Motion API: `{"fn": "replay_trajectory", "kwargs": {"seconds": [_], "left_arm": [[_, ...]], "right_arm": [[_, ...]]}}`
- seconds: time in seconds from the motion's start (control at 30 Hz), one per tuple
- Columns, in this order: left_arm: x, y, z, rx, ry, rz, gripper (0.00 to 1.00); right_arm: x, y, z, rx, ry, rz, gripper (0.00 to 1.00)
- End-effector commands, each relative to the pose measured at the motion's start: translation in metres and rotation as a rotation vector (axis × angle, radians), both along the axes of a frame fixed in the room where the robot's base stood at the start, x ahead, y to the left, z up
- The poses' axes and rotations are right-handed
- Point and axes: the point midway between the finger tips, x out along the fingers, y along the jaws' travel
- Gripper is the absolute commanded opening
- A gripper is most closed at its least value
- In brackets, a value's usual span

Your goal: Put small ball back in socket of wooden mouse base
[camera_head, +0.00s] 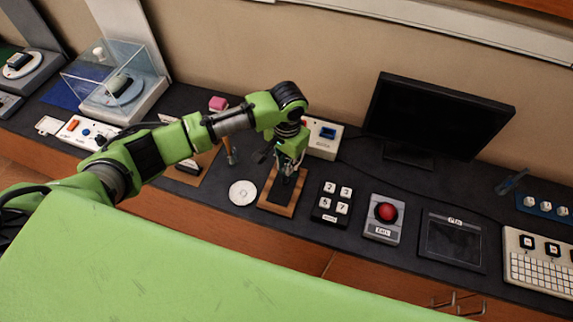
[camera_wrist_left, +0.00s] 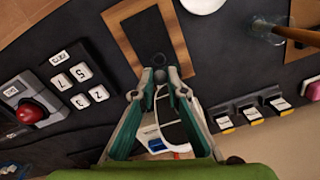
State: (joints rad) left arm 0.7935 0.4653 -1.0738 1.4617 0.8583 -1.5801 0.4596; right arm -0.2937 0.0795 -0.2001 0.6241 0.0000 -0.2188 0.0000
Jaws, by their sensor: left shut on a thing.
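The wooden mouse base (camera_head: 270,204) lies on the dark counter, a wood-framed board with a dark middle. In the left wrist view the wooden mouse base (camera_wrist_left: 121,42) is just beyond my fingertips. My left gripper (camera_head: 287,172) is above the base, pointing down. In the wrist view my left gripper (camera_wrist_left: 161,80) has its fingertips close together, shut on a small greyish thing (camera_wrist_left: 161,75), which looks like the small ball. The fingers hide most of it. I cannot tell whether it touches the base. My right gripper is not in view.
Right of the base are a black keypad (camera_head: 332,204), a red-button box (camera_head: 383,218) and a black tablet (camera_head: 452,240). Left is a white disc (camera_head: 243,192).

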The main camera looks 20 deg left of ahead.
Motion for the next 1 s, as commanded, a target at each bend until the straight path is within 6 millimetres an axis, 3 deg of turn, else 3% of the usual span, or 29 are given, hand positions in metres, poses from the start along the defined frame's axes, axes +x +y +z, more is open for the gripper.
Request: {"fn": "replay_trajectory", "kwargs": {"seconds": [0.37, 0.63, 1.0], "left_arm": [[0.000, 0.000, -0.034, 0.002, -0.001, -0.001, 0.00], [0.000, 0.000, -0.047, 0.000, 0.001, -0.001, 0.00], [0.000, 0.000, -0.048, 0.000, 0.000, -0.001, 0.00]], "right_arm": [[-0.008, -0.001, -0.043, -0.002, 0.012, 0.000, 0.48], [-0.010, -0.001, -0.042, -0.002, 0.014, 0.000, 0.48], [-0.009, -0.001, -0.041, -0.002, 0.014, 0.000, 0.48]]}}
